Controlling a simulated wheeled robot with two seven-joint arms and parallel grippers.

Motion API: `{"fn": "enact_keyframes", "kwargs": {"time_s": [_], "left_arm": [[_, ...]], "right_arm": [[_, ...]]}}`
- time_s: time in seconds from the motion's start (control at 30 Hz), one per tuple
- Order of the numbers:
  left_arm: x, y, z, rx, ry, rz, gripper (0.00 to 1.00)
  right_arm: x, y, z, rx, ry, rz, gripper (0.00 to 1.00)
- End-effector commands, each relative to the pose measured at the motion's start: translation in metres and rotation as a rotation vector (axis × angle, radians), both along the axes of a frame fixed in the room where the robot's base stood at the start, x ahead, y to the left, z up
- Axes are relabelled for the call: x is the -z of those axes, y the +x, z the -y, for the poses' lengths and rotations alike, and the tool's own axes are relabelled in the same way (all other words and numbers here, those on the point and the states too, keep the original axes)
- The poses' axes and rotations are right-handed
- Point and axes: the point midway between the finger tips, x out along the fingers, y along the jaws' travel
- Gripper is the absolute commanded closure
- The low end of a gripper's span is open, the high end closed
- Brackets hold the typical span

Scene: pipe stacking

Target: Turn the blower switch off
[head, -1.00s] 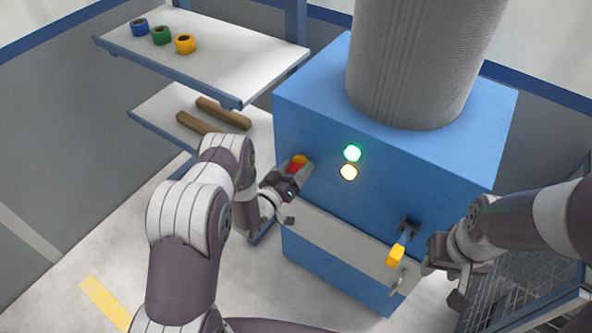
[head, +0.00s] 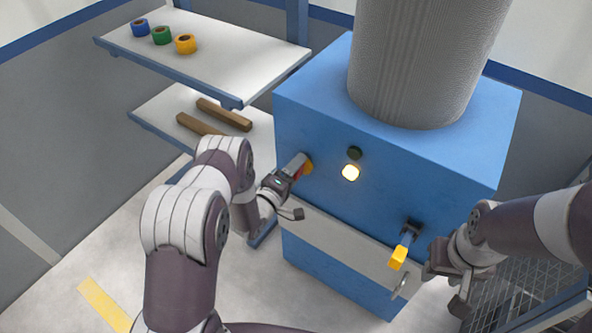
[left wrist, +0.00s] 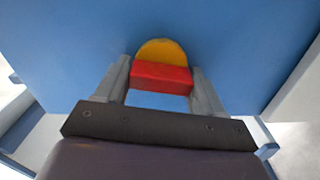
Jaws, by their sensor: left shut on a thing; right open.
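The blower switch (left wrist: 161,75) is a red handle on a yellow round base on the front of the blue cabinet. In the head view its yellow base (head: 308,167) shows beside my left gripper (head: 298,167), which partly covers the red part. My left gripper (left wrist: 161,82) is shut on the red handle, with one finger on each side. On the cabinet front, the upper green lamp (head: 354,154) is dark and the lower lamp (head: 350,172) glows pale yellow. My right gripper (head: 442,283) is open and empty, right of the yellow-handled lever.
The yellow-handled lever (head: 399,257) sticks out of the cabinet's (head: 420,150) lower right front. A large grey duct (head: 415,60) rises from its top. Shelves at the left hold tape rolls (head: 161,36) and brown bars (head: 223,114). A mesh structure (head: 510,285) stands at right.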

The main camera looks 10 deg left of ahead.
Motion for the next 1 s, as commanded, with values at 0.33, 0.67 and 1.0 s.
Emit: {"fn": "enact_keyframes", "kwargs": {"time_s": [0.33, 0.67, 1.0], "left_arm": [[0.0019, -0.0004, 0.0000, 0.000, -0.145, -0.055, 0.62], [0.0018, -0.0004, 0.0000, 0.001, -0.180, -0.069, 0.62], [0.0018, -0.0004, 0.0000, 0.000, -0.180, -0.069, 0.15]], "right_arm": [[0.0023, 0.0000, 0.0000, 0.000, 0.000, 0.000, 0.57], [0.0025, 0.0000, 0.0000, 0.000, 0.000, 0.000, 0.57], [0.0025, 0.0000, 0.0000, 0.000, 0.000, 0.000, 0.57]]}}
